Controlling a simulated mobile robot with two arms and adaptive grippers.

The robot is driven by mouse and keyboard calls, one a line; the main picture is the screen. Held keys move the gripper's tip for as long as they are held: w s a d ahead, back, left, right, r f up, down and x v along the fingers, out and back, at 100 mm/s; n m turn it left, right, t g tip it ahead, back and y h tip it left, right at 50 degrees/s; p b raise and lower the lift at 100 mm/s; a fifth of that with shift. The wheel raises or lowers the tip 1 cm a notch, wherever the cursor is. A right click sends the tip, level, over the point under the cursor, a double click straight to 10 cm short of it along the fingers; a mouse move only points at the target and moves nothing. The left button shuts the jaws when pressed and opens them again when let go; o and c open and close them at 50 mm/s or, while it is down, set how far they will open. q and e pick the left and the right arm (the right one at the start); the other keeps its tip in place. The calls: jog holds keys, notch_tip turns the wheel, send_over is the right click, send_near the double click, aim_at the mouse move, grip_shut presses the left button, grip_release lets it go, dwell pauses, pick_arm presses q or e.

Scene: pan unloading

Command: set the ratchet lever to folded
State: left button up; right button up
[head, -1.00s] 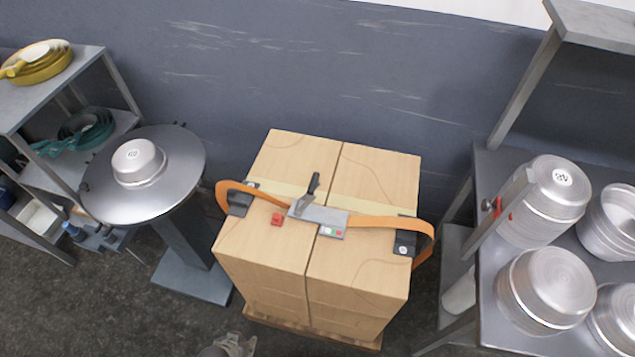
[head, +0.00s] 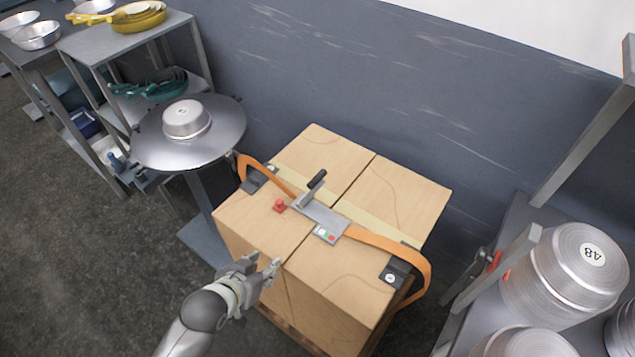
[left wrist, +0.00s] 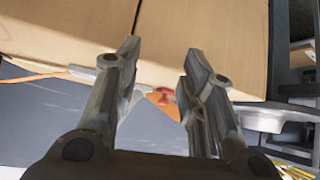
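The ratchet (head: 320,217) is a grey metal buckle on an orange strap (head: 375,240) across the top of the boxes. Its lever (head: 312,188) with a black grip stands up at a slant from the buckle. A red knob (head: 280,206) sits on the box left of it. My left gripper (head: 262,270) is at the near front edge of the boxes, below and left of the ratchet, and holds nothing. In the left wrist view its two fingers (left wrist: 160,75) are apart, with the red knob (left wrist: 163,92) showing between them. My right gripper is out of view.
The cardboard boxes (head: 395,195) stand on a pallet against the blue-grey wall. A round metal table (head: 150,145) with a pan (head: 187,119) stands at the left. A shelf with yellow pans (head: 140,17) is behind it. Stacked pots (head: 565,270) fill the right table.

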aim_at(316, 177)
pick_arm(q)
jog(key=w+d+r+t+h, duration=0.1)
jog(key=w, duration=0.1)
jog(key=w+d+r+t+h, duration=0.1)
jog(key=w+r, duration=0.1)
jog(key=w+d+r+t, duration=0.1)
jog(key=r, duration=0.1)
jog(key=shift+w+d+r+m+h, duration=0.2)
jog(key=shift+w+d+m+h, duration=0.2)
notch_tip(316, 177, up, 6)
jog(key=w+d+m+t+h, duration=0.1)
jog(key=w+d+t+h, duration=0.1)
jog(key=w+t+h, duration=0.15)
jog(key=shift+h, duration=0.35)
jog(key=x, duration=1)
jog(key=shift+d, duration=0.2)
jog(key=shift+c, duration=0.4)
jog(key=shift+f, duration=0.1)
grip_shut()
